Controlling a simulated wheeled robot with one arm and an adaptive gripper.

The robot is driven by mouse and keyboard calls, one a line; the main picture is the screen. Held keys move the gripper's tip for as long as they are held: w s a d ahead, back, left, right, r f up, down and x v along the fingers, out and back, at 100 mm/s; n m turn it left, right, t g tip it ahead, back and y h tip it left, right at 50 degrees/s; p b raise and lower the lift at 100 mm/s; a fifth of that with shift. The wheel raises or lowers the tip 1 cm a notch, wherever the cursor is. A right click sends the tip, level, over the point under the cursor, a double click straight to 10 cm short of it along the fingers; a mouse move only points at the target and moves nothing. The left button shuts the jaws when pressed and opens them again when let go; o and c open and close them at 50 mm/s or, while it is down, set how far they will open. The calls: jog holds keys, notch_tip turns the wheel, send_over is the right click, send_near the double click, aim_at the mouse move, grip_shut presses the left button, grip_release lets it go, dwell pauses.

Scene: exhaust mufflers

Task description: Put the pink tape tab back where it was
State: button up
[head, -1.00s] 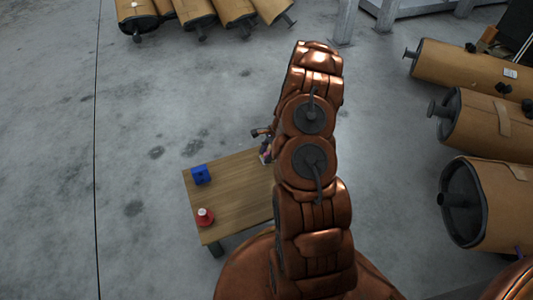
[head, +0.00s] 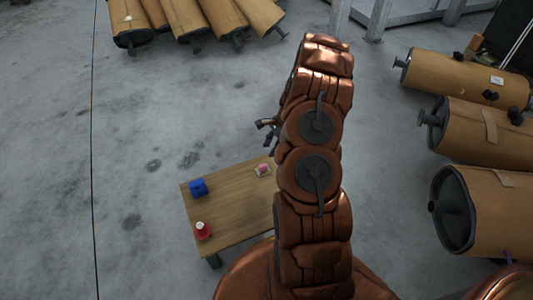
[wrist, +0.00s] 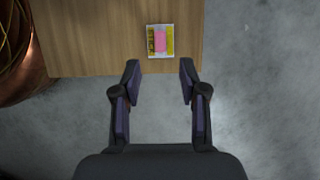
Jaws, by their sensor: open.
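The pink tape tab (wrist: 160,41) lies on a small pale card with yellow edges (wrist: 150,42) near the edge of the wooden table in the wrist view. In the head view the tab (head: 263,167) shows at the table's far right corner, beside my arm. My gripper (wrist: 160,65) is open and empty, with its two fingers apart just off the table edge, short of the card. In the head view my gripper (head: 267,130) is partly hidden by my arm.
The wooden table (head: 230,205) also holds a blue block-like object (head: 198,187) and a red object with a white top (head: 203,230). Wrapped mufflers lie at the right (head: 475,127) and at the back (head: 205,18). Grey floor around the table's left side is clear.

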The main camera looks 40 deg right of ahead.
jog(key=s+a+r+n+g, duration=0.1)
jog(key=s+a+r+n, duration=0.1)
jog(key=a+r+n, duration=0.35)
jog(key=s+a+r+n+g, duration=0.1)
jog(key=s+a+r+n, duration=0.15)
jog(key=a+r, duration=0.65)
jog(key=s+a+r+n+g, duration=0.1)
jog(key=s+a+r+n, duration=0.15)
jog(key=a+r, duration=0.45)
jog(key=s+a+r+n+h, duration=0.1)
jog(key=s+a+r+n, duration=0.1)
jog(key=s, duration=0.6)
jog(key=s+a+r+n+g+h, duration=0.1)
jog(key=s+a+r+n, duration=0.1)
jog(key=s+n, duration=0.3)
jog(key=s+a+r+n+h, duration=0.2)
jog(key=s+r+n, duration=0.1)
jog(key=s, duration=0.9)
jog(key=shift+a+r+n+g, duration=0.3)
jog(key=shift+r+n+g, duration=0.1)
jog(key=shift+r, duration=0.35)
jog(key=shift+r, duration=0.1)
